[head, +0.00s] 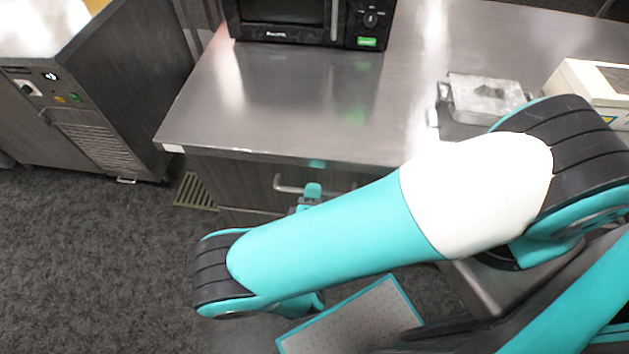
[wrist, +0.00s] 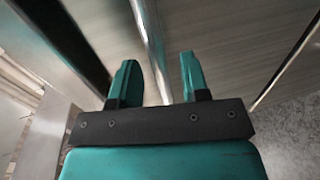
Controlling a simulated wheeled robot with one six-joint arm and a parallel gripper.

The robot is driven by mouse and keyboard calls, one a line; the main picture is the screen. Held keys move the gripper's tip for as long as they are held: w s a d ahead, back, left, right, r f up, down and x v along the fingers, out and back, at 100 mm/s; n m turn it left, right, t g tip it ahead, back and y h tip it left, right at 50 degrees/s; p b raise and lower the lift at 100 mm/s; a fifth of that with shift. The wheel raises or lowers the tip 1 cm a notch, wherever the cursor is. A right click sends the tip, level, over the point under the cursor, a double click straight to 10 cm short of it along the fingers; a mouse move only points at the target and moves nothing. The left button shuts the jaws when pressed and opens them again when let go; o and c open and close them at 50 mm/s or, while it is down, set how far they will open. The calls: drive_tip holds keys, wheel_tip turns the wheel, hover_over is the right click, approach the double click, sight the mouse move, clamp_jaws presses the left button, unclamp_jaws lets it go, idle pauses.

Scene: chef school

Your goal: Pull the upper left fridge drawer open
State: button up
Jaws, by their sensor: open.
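The upper left drawer (head: 232,178) is a dark wood-grain front just below the steel counter's edge. It looks shut, though my arm hides much of it. Its metal bar handle (head: 290,188) shows beside my gripper (head: 311,197), which is partly hidden behind my arm. In the wrist view, the handle (wrist: 154,45) runs between the two teal fingers of my open gripper (wrist: 160,78). Gaps show on both sides of the bar, and neither finger visibly closes on it. The drawer front (wrist: 225,35) fills the upper right.
The steel counter (head: 260,100) carries a black microwave (head: 300,20), a metal container (head: 485,97) and a white device (head: 590,90). A dark cabinet unit (head: 110,90) stands at left. Dark carpet (head: 90,260) is clear in front. A floor grille (head: 195,192) lies beside the counter.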

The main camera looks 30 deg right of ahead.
drive_tip(key=shift+x, duration=0.95)
clamp_jaws()
